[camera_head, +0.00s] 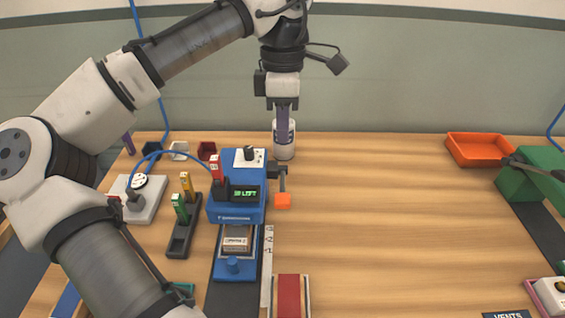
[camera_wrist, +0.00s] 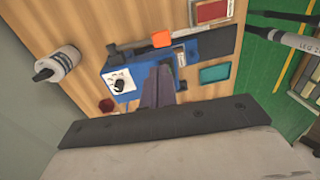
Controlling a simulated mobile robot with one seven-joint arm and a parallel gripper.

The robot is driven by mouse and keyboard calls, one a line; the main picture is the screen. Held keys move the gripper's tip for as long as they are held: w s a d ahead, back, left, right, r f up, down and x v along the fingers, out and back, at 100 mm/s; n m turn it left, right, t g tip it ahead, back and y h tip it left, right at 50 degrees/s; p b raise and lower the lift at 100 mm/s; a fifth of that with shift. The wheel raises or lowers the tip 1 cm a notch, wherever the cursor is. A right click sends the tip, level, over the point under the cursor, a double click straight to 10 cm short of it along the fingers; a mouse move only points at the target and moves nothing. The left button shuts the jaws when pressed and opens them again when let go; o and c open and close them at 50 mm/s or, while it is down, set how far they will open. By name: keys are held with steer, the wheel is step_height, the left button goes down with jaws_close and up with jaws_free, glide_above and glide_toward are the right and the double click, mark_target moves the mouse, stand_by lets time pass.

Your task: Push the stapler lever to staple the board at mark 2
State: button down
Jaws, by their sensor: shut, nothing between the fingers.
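The blue stapler machine (camera_head: 237,210) stands left of centre on the wooden table. Its small display (camera_head: 244,194) shows green text that seems to end in "LIFT". Its lever, with an orange knob (camera_head: 283,201), sticks out on the right side. A small brownish board (camera_head: 236,243) lies in the blue carriage below the head, beside a pale strip with marks (camera_head: 268,245). My gripper (camera_head: 284,140) is shut and empty, pointing down above and behind the lever. In the wrist view its purple fingers (camera_wrist: 160,72) overlap the machine, with the orange knob (camera_wrist: 161,39) beyond them, apart.
A white bottle (camera_head: 284,153) stands close behind my fingers. A red block (camera_head: 289,296) lies at the front, and a dark holder with coloured pieces (camera_head: 183,238) stands left of the machine. An orange tray (camera_head: 478,149) is at the back right. The table right of the lever is clear.

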mark_target(281, 197)
steer(key=f, duration=0.4)
steer(key=s+f+p, duration=0.1)
steer(key=f, duration=0.4)
steer(key=f+p, duration=0.1)
steer(key=f, duration=0.3)
steer(key=shift+s+f, duration=0.2)
steer(key=shift+a+f, duration=0.1)
steer(key=shift+a, duration=0.05)
